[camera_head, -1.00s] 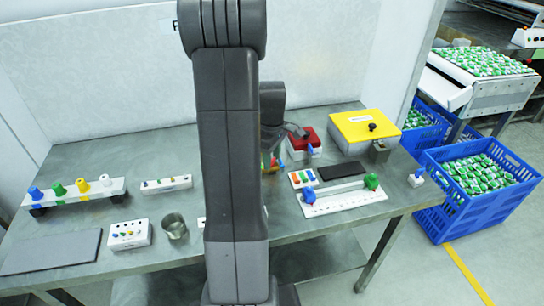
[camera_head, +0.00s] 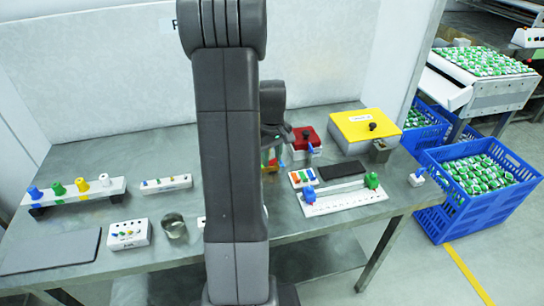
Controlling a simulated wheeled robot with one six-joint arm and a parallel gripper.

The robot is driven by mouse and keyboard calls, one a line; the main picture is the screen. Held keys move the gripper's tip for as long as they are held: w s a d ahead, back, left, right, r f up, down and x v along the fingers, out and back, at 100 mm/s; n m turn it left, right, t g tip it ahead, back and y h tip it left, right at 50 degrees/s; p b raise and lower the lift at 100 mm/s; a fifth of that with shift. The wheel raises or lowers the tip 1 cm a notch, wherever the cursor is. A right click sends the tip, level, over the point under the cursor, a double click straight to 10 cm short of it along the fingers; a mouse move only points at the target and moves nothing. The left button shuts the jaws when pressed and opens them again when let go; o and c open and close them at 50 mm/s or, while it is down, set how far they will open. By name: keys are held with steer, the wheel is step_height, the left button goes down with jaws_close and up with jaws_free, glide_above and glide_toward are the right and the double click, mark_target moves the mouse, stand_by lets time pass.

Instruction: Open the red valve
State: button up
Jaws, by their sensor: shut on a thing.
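A small cluster of coloured parts shows just right of my arm, with green, yellow and blue bits around a small red part (camera_head: 273,161), which looks like the red valve. My gripper (camera_head: 273,150) points down onto this cluster. Its jaws appear shut on the red part, but the fingertips are tiny and partly hidden. My upright arm covers the left side of the cluster and whatever stands behind it. How far the valve is turned cannot be made out.
Close on the right are a red-lidded box (camera_head: 307,138) with a dark knob and blue lever, and a yellow-lidded box (camera_head: 364,126). A white slider rail (camera_head: 342,201) lies in front. On the left are a peg rack (camera_head: 78,193) and metal cup (camera_head: 174,226).

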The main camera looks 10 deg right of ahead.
steer(key=shift+m, duration=2.1)
steer(key=o, duration=1)
steer(key=shift+r, duration=0.1)
step_height(320, 180, up, 14)
steer(key=shift+f, duration=0.15)
steer(key=shift+f, duration=0.1)
